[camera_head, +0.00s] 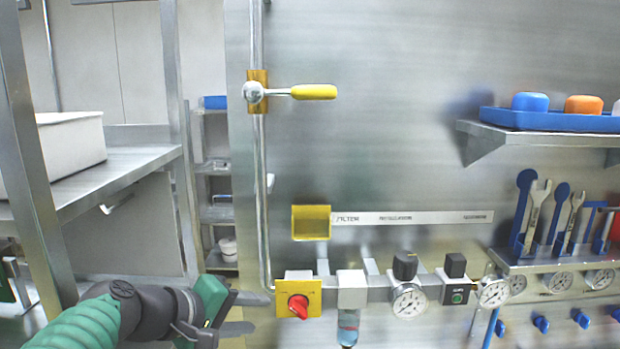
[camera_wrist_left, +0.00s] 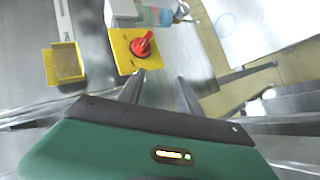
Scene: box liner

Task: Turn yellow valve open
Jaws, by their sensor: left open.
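A valve with a yellow handle (camera_head: 313,92) is mounted on a vertical metal pipe (camera_head: 260,190) at the upper middle of the head view. The handle points sideways to the right, across the pipe. My left gripper (camera_head: 250,312) is at the lower left, well below the valve and just left of a red knob (camera_head: 298,305) on a yellow plate. In the left wrist view my left gripper (camera_wrist_left: 159,82) is open with nothing between its fingers. The red knob (camera_wrist_left: 143,43) lies just beyond the fingertips there. The yellow-handled valve is not visible in the left wrist view.
Gauges (camera_head: 409,300) and a clear filter bowl (camera_head: 348,325) line the panel's lower part. A yellow bin (camera_head: 311,222) is above them. A blue tray (camera_head: 550,120) sits on the upper right shelf. The panel between valve and bin is clear.

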